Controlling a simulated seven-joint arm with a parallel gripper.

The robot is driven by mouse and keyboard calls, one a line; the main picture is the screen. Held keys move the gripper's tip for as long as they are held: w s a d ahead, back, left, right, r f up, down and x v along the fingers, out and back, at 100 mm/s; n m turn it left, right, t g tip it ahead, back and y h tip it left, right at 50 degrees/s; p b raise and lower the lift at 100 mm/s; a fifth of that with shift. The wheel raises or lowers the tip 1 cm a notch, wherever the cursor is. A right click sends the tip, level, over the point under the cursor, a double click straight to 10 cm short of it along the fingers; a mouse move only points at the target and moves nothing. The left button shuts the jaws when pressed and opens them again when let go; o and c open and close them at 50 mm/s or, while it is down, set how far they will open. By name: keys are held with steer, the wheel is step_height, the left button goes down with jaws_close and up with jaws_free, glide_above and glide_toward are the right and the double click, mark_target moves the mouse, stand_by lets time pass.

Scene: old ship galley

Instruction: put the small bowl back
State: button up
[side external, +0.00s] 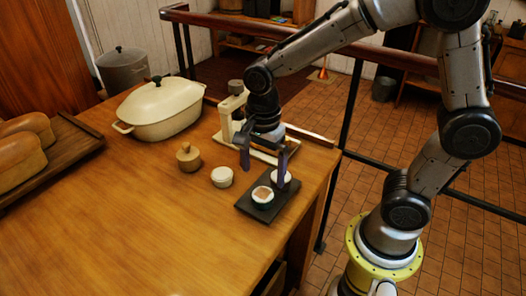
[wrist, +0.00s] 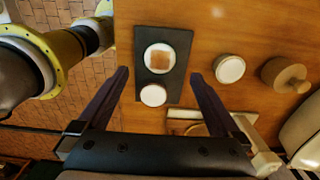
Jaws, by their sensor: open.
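A dark slate board (side external: 268,215) lies near the table's right edge; it also shows in the wrist view (wrist: 160,33). On it sits a small round bowl with a brown square in it (side external: 262,195), seen from above in the wrist view (wrist: 159,57). Beside it on the board is a plain white round piece (wrist: 153,95), partly behind a finger in the side view. Another white round piece (side external: 222,177) stands off the board on bare wood (wrist: 229,69). I cannot tell which is the small bowl meant. My gripper (side external: 263,175) is open and empty, fingers pointing down over the board (wrist: 159,73).
A wooden knobbed piece (side external: 188,158) stands left of the white round piece. A cream lidded casserole (side external: 160,110) is farther back. A cream stand with a base (side external: 229,118) is just behind my gripper. Loaves on a wooden tray (side external: 62,160) lie far left. The front table is clear.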

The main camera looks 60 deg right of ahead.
step_height(320, 180, up, 6)
steer(key=s+d+r+n+t, duration=0.2)
steer(key=s+n, duration=0.4)
steer(key=n, duration=0.3)
steer(key=s+d+r+n+t, duration=0.1)
steer(key=s+d+n+t, duration=0.2)
steer(key=s+n, duration=0.3)
steer(key=shift+s+r+n+t, duration=0.3)
steer(key=shift+s+r+n, duration=0.1)
steer(key=shift+n, duration=1.1)
